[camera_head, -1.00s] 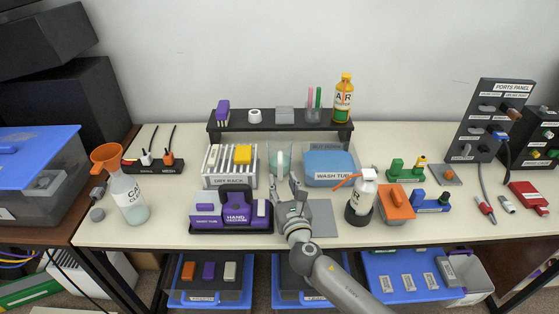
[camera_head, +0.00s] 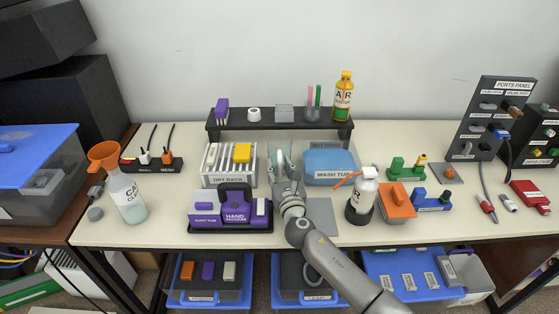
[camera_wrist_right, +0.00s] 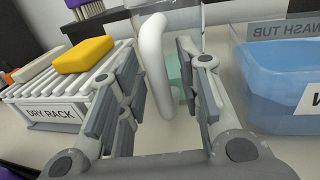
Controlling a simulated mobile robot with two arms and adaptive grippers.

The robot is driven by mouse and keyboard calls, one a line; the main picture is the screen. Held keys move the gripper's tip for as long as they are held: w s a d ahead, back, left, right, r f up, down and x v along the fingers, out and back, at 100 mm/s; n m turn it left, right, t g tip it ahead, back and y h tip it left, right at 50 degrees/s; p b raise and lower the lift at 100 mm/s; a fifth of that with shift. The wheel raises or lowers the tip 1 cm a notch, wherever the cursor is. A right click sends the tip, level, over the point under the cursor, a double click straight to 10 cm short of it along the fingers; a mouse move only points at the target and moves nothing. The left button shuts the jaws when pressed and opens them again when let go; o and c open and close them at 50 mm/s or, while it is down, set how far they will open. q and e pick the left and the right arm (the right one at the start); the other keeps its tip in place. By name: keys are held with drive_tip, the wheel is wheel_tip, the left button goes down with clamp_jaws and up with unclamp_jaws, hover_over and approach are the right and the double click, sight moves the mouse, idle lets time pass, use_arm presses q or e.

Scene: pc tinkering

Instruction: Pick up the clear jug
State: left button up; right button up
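The clear jug (camera_head: 277,158), with pale green liquid low in it, stands on the table between the dry rack and the wash tub. My right gripper (camera_head: 287,168) is in front of it and partly hides it. In the right wrist view, the jug's white upright handle (camera_wrist_right: 154,58) rises between the spread fingers of my right gripper (camera_wrist_right: 162,62), with gaps showing on both sides. The jug's greenish contents (camera_wrist_right: 176,75) show behind the handle. The right gripper is open. My left gripper is not in view.
The dry rack (camera_head: 214,180) with a yellow sponge (camera_head: 243,152) is close on the left, and the blue wash tub (camera_head: 330,164) on the right. A spray bottle (camera_head: 362,194) stands front right. A dark shelf (camera_head: 275,126) runs behind.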

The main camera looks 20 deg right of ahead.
clamp_jaws()
drive_tip(key=shift+r, duration=0.15)
